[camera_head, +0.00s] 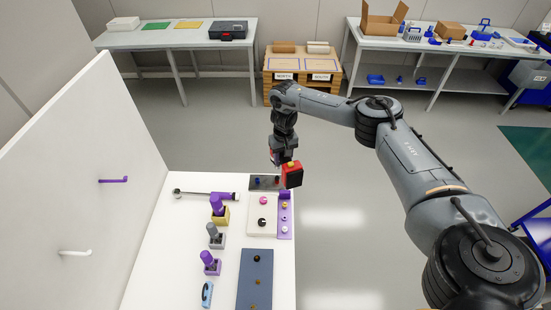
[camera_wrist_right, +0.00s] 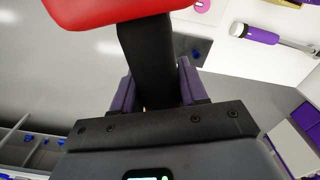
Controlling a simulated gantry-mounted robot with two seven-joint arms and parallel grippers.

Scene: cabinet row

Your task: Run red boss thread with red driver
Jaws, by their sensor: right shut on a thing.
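My right gripper (camera_head: 277,160) is above the far right corner of the white table. In the right wrist view, its purple fingers (camera_wrist_right: 153,92) are shut on the black handle of the red driver (camera_wrist_right: 150,45). The driver's red body fills the top of that view, and in the head view it is a red and black block (camera_head: 292,175) tilted beside the table's right edge. A dark plate (camera_head: 254,188) with small bosses lies just below and left of it. I cannot tell which boss is red. My left gripper is not in view.
A purple driver in a yellow holder (camera_head: 221,217), a grey driver (camera_head: 214,237) and another purple driver (camera_head: 209,264) stand on the table. A torque-wrench-like tool (camera_head: 205,195), a pale plate (camera_head: 256,227), a purple strip (camera_head: 286,230) and a blue-grey plate (camera_head: 256,293) lie around them. A white panel (camera_head: 75,200) rises left.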

